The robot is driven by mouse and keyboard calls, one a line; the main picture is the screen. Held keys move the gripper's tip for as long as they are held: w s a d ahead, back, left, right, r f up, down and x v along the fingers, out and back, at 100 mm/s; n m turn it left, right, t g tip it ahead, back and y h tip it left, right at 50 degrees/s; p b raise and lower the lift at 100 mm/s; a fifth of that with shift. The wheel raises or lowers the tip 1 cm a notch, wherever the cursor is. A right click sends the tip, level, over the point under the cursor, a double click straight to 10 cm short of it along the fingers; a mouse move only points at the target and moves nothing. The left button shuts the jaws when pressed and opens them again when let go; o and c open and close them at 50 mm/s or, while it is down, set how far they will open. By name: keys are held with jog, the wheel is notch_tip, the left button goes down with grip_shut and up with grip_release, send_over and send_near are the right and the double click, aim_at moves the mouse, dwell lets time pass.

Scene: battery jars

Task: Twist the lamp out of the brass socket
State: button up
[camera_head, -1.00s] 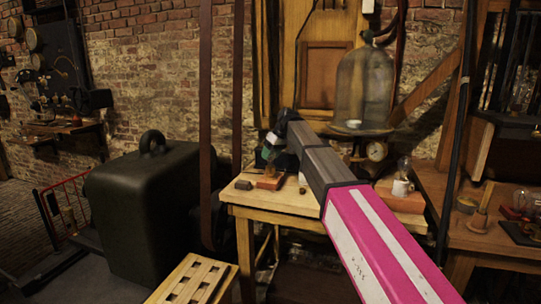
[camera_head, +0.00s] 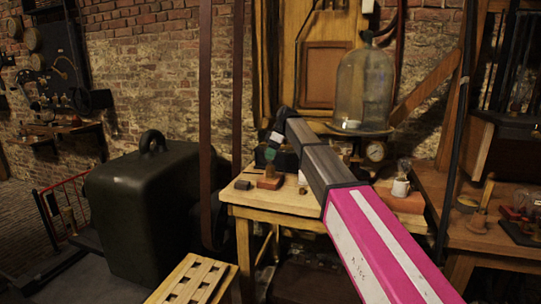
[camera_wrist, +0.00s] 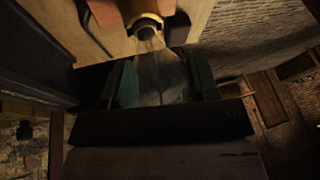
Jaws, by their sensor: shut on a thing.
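My gripper (camera_head: 268,159) is over the left part of the wooden table, pointing down. In the wrist view its green fingers (camera_wrist: 161,82) are on either side of the clear glass lamp (camera_wrist: 158,72), shut on it. The lamp's narrow end meets the brass socket (camera_wrist: 149,24), which shows as a bright ring. I cannot tell how deep the lamp sits in it. The socket stands on a reddish-brown block (camera_head: 270,182); in the head view the socket (camera_head: 269,171) is small and the lamp is hidden by the fingers.
The wooden table (camera_head: 258,195) also holds a small dark block (camera_head: 243,185) left of the socket. A glass bell jar (camera_head: 364,88) stands behind to the right.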

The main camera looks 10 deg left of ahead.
jog(key=shift+w+n+g+h, duration=0.1)
jog(key=shift+n+g+h, duration=0.25)
jog(key=shift+n, duration=0.75)
jog(key=n+g+h, duration=0.1)
jog(key=n, duration=0.2)
jog(key=shift+r, duration=1.2)
